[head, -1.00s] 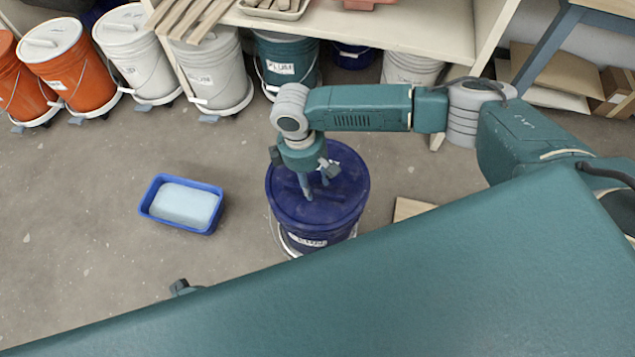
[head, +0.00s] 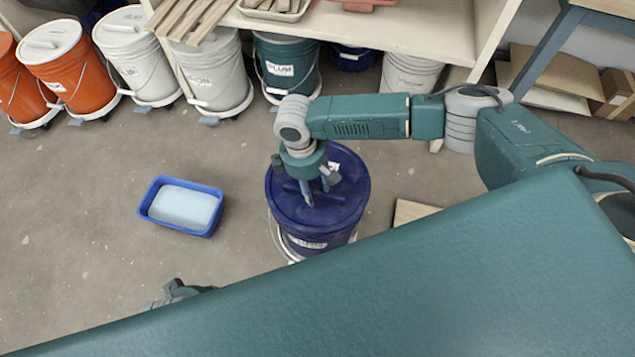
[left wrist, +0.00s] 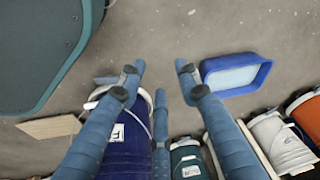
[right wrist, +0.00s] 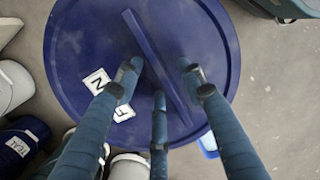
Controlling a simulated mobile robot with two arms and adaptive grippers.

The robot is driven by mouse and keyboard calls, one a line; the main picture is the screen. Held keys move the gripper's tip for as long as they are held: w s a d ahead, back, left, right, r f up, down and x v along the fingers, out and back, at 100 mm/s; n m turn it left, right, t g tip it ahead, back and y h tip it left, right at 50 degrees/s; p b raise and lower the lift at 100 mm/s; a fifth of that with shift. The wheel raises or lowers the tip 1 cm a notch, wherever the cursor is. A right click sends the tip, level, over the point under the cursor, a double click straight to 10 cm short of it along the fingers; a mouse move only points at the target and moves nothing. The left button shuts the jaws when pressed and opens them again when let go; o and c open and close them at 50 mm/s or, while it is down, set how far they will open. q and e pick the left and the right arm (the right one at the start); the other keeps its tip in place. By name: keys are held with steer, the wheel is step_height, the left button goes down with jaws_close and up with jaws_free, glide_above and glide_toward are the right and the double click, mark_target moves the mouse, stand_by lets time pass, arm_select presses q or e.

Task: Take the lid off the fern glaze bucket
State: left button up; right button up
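A dark blue bucket (head: 338,240) stands on the floor with its blue lid (head: 345,205) on. Its front label is too small to read surely; in the left wrist view the label on the bucket (left wrist: 122,155) seems to start with F. The lid in the right wrist view (right wrist: 85,45) has a raised straight bar (right wrist: 150,50) and two white lettered stickers. My right gripper (head: 316,198) is over the lid, pointing down. Its fingers (right wrist: 158,68) are apart on either side of the bar, with gaps showing. My left gripper (left wrist: 160,70) is open and empty, left of the bucket's front.
A blue tub (head: 152,205) with a pale block lies on the floor to the left. Orange, white, grey and teal buckets line the back, some under a shelf (head: 400,30). A wooden board (head: 412,210) lies right of the bucket.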

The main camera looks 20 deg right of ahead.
jaws_close()
